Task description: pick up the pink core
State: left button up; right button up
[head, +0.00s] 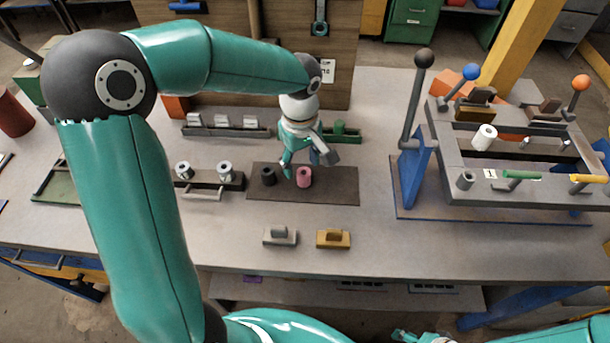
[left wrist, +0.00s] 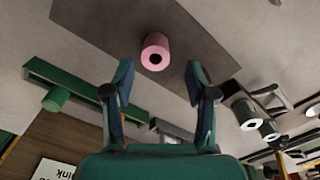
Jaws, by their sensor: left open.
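The pink core (head: 304,177) stands upright on a dark mat (head: 335,187) in the middle of the bench. My left gripper (head: 307,163) is open and empty just behind and above the pink core. In the left wrist view, the pink core (left wrist: 155,52) shows between and beyond the two spread fingertips (left wrist: 159,72), apart from both. The black core does not show there. A teal part at the bottom edge of the head view seems to be my right gripper (head: 410,337), mostly cut off.
A rack with white rolls (head: 225,171) stands left of the mat. A green cylinder (head: 340,128) stands behind it. A grey block (head: 279,237) and a brass block (head: 333,239) lie in front. A blue-legged frame with levers (head: 413,170) stands at the right.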

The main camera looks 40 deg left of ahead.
aim_at(304, 174)
pick_arm(q)
jog(key=shift+w+d+f+p, duration=0.1)
jog(key=shift+d+f+p, duration=0.1)
jog(key=shift+f, duration=1)
jog(key=shift+w+d+f+p, duration=0.1)
jog(key=shift+f+p, duration=0.05)
jog(key=shift+f, duration=1)
grip_shut()
jog(key=shift+r, duration=0.1)
